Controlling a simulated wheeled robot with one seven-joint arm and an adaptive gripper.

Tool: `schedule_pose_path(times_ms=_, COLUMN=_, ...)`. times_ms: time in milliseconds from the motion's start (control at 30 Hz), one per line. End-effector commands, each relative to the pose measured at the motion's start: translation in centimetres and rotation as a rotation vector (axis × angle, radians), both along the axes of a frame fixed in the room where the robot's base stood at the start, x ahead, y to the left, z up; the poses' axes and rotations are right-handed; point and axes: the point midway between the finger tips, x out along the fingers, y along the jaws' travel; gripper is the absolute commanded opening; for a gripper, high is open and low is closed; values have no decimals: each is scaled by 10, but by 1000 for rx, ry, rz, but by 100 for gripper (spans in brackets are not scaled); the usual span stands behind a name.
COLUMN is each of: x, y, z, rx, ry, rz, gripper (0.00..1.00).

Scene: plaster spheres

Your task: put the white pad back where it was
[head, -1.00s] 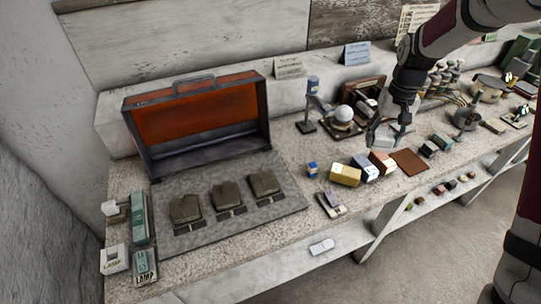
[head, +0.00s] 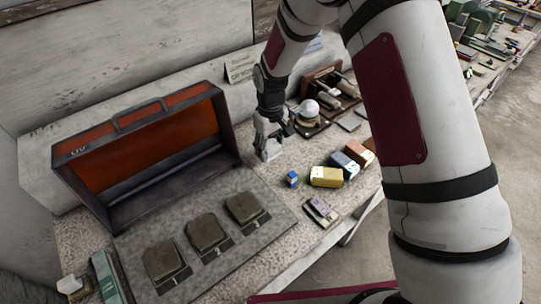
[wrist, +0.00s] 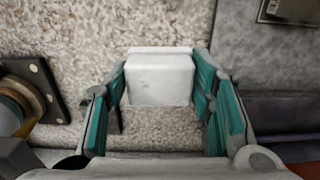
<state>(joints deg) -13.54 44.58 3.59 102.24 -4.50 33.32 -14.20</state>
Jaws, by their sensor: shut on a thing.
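My gripper (head: 268,152) is low over the speckled bench top, between the open case and the white sphere. In the wrist view, my gripper (wrist: 162,92) is shut on the white pad (wrist: 160,80), a pale block between the teal-lined fingers. In the head view the pad is small and hard to tell from the fingers. Speckled bench shows around the pad in the wrist view; I cannot tell whether the pad touches it.
The open orange-lined case (head: 150,150) stands left of my gripper, behind a grey mat (head: 225,246) with several dark blocks. The white sphere (head: 307,108) is close on the right. A small blue item (head: 292,179) and a yellow box (head: 326,177) stand in front. My arm hides the bench's right part.

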Motion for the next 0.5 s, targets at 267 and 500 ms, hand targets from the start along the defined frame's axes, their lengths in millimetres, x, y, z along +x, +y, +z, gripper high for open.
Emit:
schedule_pose_path(times_ms=267, x=-1, y=0, z=-32, rx=-1, ry=2, rz=-1, gripper=18)
schedule_pose_path(times_ms=500, x=1, y=0, z=-47, rx=0, ry=-2, rz=-1, gripper=18)
